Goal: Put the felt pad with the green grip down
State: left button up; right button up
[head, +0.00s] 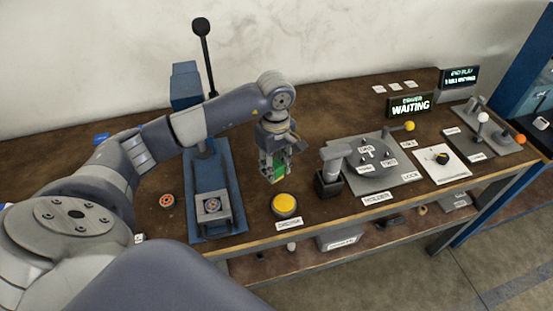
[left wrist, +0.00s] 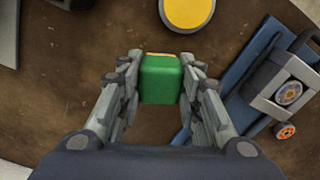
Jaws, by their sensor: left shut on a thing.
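My left gripper (head: 272,172) is shut on the green grip (head: 278,170) of the felt pad, above the brown table between the blue press and the yellow button. In the left wrist view the green grip (left wrist: 160,80) sits between the two fingers (left wrist: 160,95). The felt part of the pad is hard to make out; a thin yellowish edge shows beyond the grip. I cannot tell whether the pad touches the table. My right gripper is not in view.
The yellow button (head: 286,204) stands by the table's front edge. The blue press (head: 212,215) with a grey block is to the left, an orange ring (head: 167,200) beside it. A grey holder (head: 328,180) and fixture plate (head: 385,178) stand to the right. A screen (head: 410,105) reads WAITING.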

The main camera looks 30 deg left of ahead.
aim_at(276, 161)
pick_arm(q)
jog(key=w+a, duration=0.1)
jog(key=w, duration=0.2)
jog(key=shift+a+f+p, duration=0.15)
jog(key=shift+a+p, duration=0.15)
jog(key=shift+a, duration=0.05)
jog(key=shift+w+a, duration=0.3)
notch_tip(276, 161, down, 3)
jog(key=shift+d+r+p, duration=0.1)
jog(key=shift+r+p, duration=0.1)
jog(key=shift+p, duration=0.7)
jog(key=shift+f, duration=0.75)
jog(key=o, duration=1)
jog(key=shift+o, duration=0.2)
jog(key=shift+r, duration=0.1)
